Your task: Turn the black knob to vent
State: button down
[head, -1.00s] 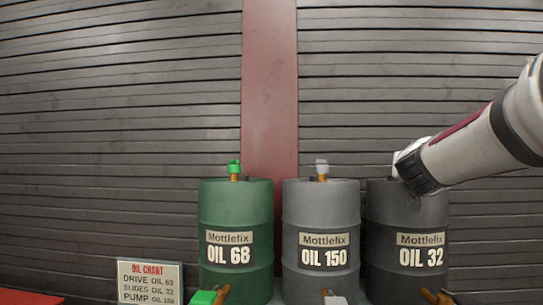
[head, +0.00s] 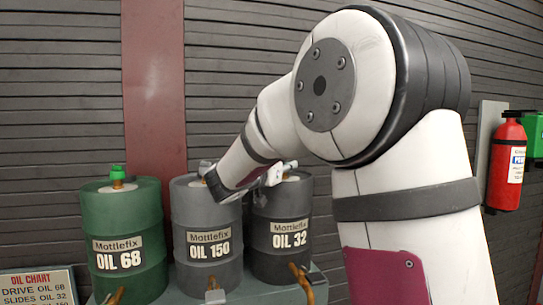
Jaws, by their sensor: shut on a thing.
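The dark OIL 32 drum (head: 280,240) stands at the right of three drums in the head view. My arm reaches from the right and bends down to its top. My gripper (head: 282,172) is small and partly covered by my wrist, at the top of this drum. It is shut on the black knob there. The knob is hidden behind the gripper and wrist, so its pointing direction cannot be told.
The grey OIL 150 drum (head: 207,232) and green OIL 68 drum (head: 126,238) stand close on the left. Orange taps (head: 300,275) stick out in front. An oil chart (head: 38,287) is at lower left. A red fire extinguisher (head: 506,170) hangs at right.

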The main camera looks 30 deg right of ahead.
jog(key=shift+m+g+h+p, duration=0.5)
jog(key=shift+m+g+p, duration=0.25)
jog(key=shift+g, duration=0.45)
jog(key=shift+m+g, duration=0.25)
jog(key=shift+g, duration=0.05)
jog(key=c, duration=1.3)
grip_release()
jog(key=v, duration=1.2)
jog(key=shift+f, duration=0.15)
jog(key=shift+w, duration=0.1)
